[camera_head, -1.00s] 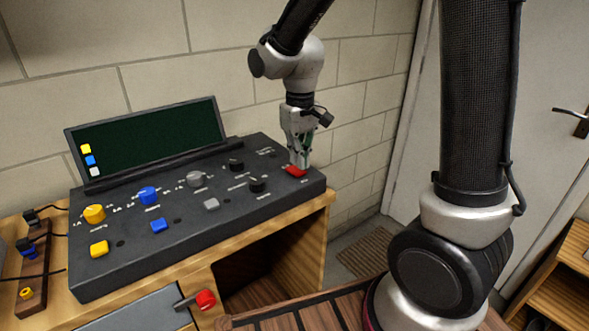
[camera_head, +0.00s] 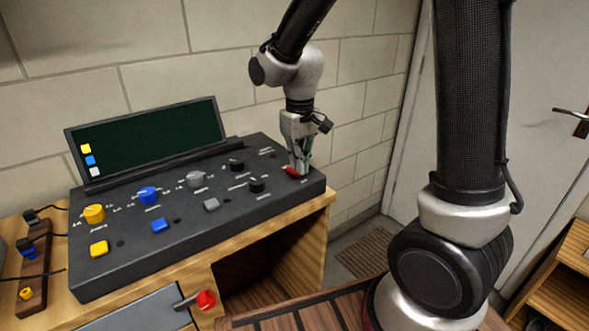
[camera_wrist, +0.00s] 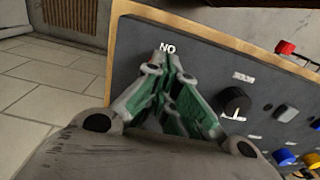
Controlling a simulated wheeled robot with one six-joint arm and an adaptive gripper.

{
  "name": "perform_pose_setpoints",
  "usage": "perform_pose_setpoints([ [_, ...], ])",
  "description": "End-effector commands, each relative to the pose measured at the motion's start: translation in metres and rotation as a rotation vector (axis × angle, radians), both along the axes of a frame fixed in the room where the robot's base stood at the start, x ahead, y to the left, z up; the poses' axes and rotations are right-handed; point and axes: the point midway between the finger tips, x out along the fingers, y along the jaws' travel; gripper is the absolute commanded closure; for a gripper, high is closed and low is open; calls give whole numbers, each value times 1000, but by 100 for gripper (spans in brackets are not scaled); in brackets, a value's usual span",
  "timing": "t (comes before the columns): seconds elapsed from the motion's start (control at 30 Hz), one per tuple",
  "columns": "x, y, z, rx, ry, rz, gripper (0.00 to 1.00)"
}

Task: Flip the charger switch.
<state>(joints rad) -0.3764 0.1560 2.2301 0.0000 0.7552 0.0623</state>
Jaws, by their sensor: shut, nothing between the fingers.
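The charger (camera_head: 125,255) is a dark console with a screen, knobs and buttons on a wooden cabinet. Its red switch (camera_head: 291,171) is at the right end of the panel, partly hidden by my gripper (camera_head: 299,172). My gripper is shut and empty, pointing down with its fingertips at the switch; they look to be touching it. In the wrist view my gripper (camera_wrist: 168,60) covers the switch, and white lettering "NO" shows just beyond the fingertips. A black knob (camera_wrist: 234,101) is beside the fingers there.
Yellow (camera_head: 94,213), blue (camera_head: 148,195) and grey (camera_head: 195,179) knobs line the panel to the left, with square buttons in front. A red-knobbed handle (camera_head: 205,299) juts from the cabinet front. A brick wall is close behind.

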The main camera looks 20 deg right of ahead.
Motion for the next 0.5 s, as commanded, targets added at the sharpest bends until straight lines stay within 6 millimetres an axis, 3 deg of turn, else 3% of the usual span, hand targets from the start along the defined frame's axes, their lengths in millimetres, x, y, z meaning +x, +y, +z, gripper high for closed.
perform_pose_setpoints([
  [0.5,0,0,-8,0,1,0,100],
])
